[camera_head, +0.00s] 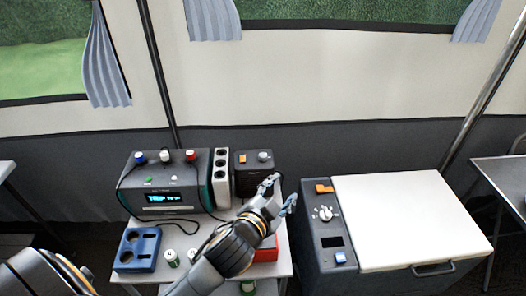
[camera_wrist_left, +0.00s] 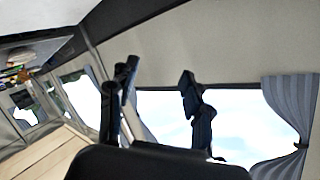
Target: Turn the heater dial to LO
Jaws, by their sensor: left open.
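A white dial (camera_head: 325,213) is on the dark control panel at the left end of a white-topped chest (camera_head: 405,215). A small grey knob (camera_head: 264,156) is on a dark box (camera_head: 254,172) at the back of the small table. I cannot tell from labels which of these belongs to the heater, and no LO mark is readable. My left gripper (camera_head: 280,192) is open and empty, between the dark box and the white dial, apart from the dial. Its fingers also show in the left wrist view (camera_wrist_left: 155,95), against the tent wall and windows.
The panel also has an orange switch (camera_head: 324,188) and a blue button (camera_head: 340,258). On the small table are a power unit (camera_head: 165,185) with a lit display, a white socket strip (camera_head: 221,172), a blue holder (camera_head: 137,250), cans and a red box (camera_head: 266,250), partly behind my arm.

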